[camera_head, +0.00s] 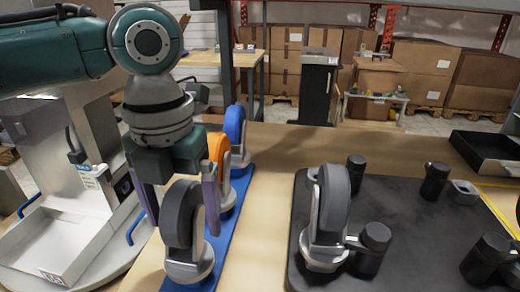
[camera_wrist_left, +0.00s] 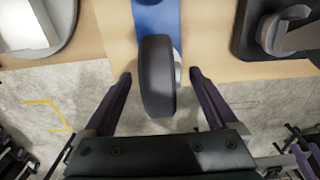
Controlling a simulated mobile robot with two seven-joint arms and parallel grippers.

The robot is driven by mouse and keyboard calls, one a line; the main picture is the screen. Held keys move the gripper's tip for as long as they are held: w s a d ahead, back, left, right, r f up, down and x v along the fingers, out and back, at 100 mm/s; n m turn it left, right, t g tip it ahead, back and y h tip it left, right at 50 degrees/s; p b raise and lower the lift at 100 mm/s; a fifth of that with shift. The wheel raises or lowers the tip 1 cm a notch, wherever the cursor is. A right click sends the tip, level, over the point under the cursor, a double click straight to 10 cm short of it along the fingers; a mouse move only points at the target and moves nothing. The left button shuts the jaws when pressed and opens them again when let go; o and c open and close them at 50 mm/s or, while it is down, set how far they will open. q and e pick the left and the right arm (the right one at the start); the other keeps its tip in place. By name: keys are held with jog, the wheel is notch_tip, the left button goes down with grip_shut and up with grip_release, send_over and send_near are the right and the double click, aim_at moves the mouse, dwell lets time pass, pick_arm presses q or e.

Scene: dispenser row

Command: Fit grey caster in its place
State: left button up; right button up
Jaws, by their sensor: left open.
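A dark grey caster (camera_head: 182,218) with a light grey base stands at the near end of a blue strip (camera_head: 228,205). My left gripper (camera_head: 183,208) is open above and around it, one finger on each side of the wheel. In the left wrist view the caster's wheel (camera_wrist_left: 157,75) lies between the two spread fingers (camera_wrist_left: 160,80), with gaps on both sides. Another grey caster (camera_head: 332,200) stands upright at the left side of a black board (camera_head: 400,265). My right gripper is not in view.
An orange caster (camera_head: 219,165) and a blue caster (camera_head: 236,128) stand behind on the strip. Several black posts (camera_head: 375,240) rise from the board. A black tray (camera_head: 485,150) lies at the back right. Bare wooden table (camera_head: 265,215) separates strip and board.

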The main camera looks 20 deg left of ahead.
aim_at(189, 259)
pick_arm(q)
jog(key=shift+f, duration=1.85)
grip_shut()
jog(key=shift+w+r, duration=0.1)
jog(key=shift+r, duration=0.05)
